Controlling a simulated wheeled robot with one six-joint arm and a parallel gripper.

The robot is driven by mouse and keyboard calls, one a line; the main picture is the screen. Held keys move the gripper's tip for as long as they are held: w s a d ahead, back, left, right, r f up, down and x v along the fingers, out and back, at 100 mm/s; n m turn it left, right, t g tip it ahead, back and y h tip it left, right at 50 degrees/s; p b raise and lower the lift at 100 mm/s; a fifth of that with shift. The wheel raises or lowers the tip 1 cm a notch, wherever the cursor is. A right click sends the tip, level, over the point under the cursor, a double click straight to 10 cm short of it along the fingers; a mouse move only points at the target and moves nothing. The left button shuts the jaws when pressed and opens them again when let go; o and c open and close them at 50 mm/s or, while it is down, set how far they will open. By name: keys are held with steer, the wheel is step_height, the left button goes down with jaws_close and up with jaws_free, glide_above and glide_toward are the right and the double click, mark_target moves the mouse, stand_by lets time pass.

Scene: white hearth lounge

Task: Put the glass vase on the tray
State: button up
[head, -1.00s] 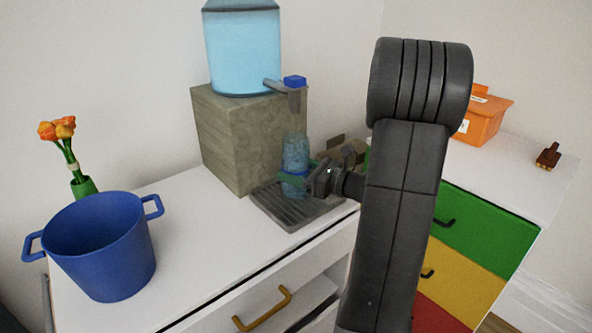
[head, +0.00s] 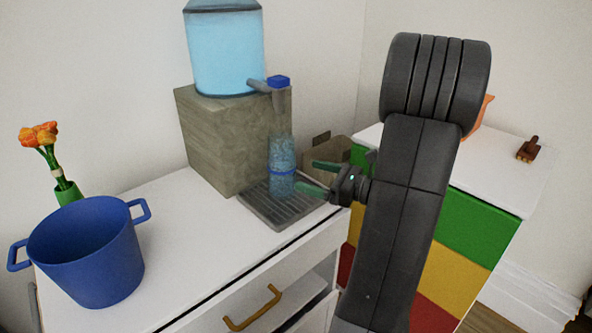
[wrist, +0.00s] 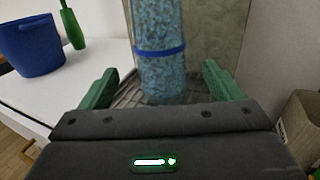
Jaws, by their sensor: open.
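The glass vase (head: 282,168) is a speckled blue cylinder with a darker blue band. It stands upright on the grey slatted tray (head: 262,211), below the tap of the water dispenser. In the wrist view the vase (wrist: 160,75) rises ahead of my gripper, with the tray (wrist: 125,98) around its foot. My gripper (head: 318,178) is just right of the vase, with its green fingers spread and pointing towards it. In the wrist view my gripper (wrist: 160,88) is open and empty, one finger on each side of the vase's line, apart from it.
The dispenser block (head: 228,138) with its blue bottle stands behind the tray. A blue pot (head: 88,255) and a green vase of orange flowers (head: 67,192) are at left on the white counter. A brown box (head: 328,150) lies behind my gripper. Coloured drawers (head: 470,228) stand at right.

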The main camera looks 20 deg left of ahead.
steer(key=shift+s+d, duration=0.2)
steer(key=shift+d, duration=1.3)
